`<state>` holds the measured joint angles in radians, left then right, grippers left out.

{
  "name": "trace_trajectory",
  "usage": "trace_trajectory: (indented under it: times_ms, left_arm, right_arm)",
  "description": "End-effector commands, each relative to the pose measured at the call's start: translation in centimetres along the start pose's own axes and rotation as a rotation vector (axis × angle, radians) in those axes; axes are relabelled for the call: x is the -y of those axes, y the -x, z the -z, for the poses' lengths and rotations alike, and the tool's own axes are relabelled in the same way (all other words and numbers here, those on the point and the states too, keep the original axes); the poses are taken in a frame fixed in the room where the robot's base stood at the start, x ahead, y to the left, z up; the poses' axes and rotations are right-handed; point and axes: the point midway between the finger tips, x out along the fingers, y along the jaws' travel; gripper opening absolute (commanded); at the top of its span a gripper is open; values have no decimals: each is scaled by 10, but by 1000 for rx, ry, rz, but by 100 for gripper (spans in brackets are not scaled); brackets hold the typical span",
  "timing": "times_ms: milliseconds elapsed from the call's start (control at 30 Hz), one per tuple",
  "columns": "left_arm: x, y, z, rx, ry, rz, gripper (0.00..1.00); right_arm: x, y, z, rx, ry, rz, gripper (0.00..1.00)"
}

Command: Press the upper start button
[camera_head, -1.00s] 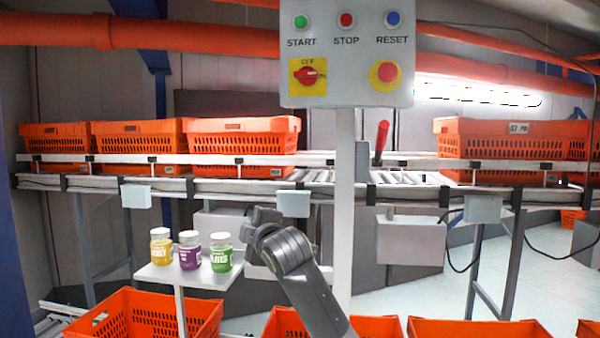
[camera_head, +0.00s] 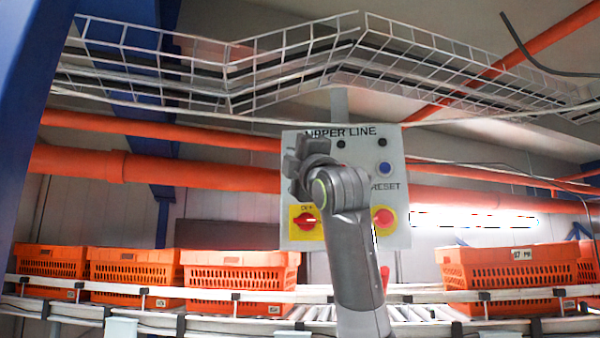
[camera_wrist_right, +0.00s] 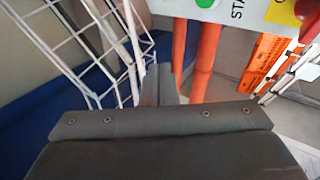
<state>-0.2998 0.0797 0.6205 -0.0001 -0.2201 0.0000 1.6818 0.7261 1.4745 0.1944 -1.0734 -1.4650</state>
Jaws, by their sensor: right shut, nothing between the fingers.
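The grey control panel (camera_head: 345,232) labelled UPPER LINE hangs in the middle of the head view. My right gripper (camera_head: 300,165) is raised in front of its left half, shut and empty. It hides the START button in the head view. In the right wrist view the green start button (camera_wrist_right: 207,3) shows at the top edge, partly cut off, with the letters STA beside it. The shut fingers (camera_wrist_right: 160,84) lie below and left of the button in that picture; I cannot tell whether they touch the panel. My left gripper is out of view.
The panel also has a blue reset button (camera_head: 384,169), a red emergency button (camera_head: 383,218) and a red rotary switch (camera_head: 306,219). A wire cable tray (camera_head: 290,60) runs overhead. Orange totes (camera_head: 237,277) stand on the conveyor behind.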

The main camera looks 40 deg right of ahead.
Motion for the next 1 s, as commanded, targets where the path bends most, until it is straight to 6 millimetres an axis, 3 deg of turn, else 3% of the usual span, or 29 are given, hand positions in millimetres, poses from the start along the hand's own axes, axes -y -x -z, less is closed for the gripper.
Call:
trace_trajectory:
  times_ms: [367, 1000]
  left_arm:
    - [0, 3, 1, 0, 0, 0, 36]
    - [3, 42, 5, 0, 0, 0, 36]
  right_arm:
    - [3, -5, -3, -1, -1, 1, 0]
    - [41, -59, -42, 0, 0, 3, 0]
